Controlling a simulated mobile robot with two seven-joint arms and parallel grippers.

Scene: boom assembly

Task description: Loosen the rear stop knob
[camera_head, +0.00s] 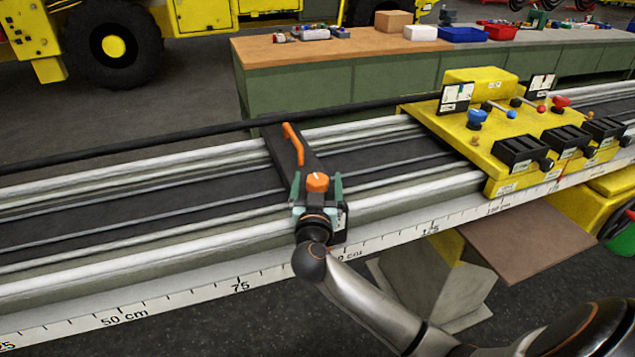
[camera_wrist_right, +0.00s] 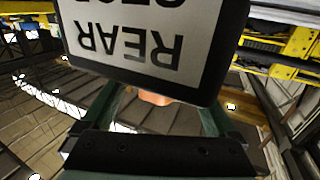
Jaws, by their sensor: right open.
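The rear stop is a dark crossbar block (camera_head: 292,152) lying across the rail. Its orange knob (camera_head: 317,182) sits at the near end, and a longer orange lever (camera_head: 293,143) lies on the bar farther back. My right gripper (camera_head: 318,187) is open, with its green fingers on either side of the knob; whether they touch it I cannot tell. In the right wrist view, an upside-down label plate (camera_wrist_right: 150,45) reading REAR STOP fills the top and hides the fingertips. Only a small part of the knob (camera_wrist_right: 155,98) shows below it. My left gripper is not in view.
The rail carries a ruler scale (camera_head: 180,303) along its near edge. A yellow control carriage (camera_head: 480,150) with levers and black blocks stands on the rail to the right. A brown plate (camera_head: 525,240) juts out below it. A workbench (camera_head: 340,45) stands behind.

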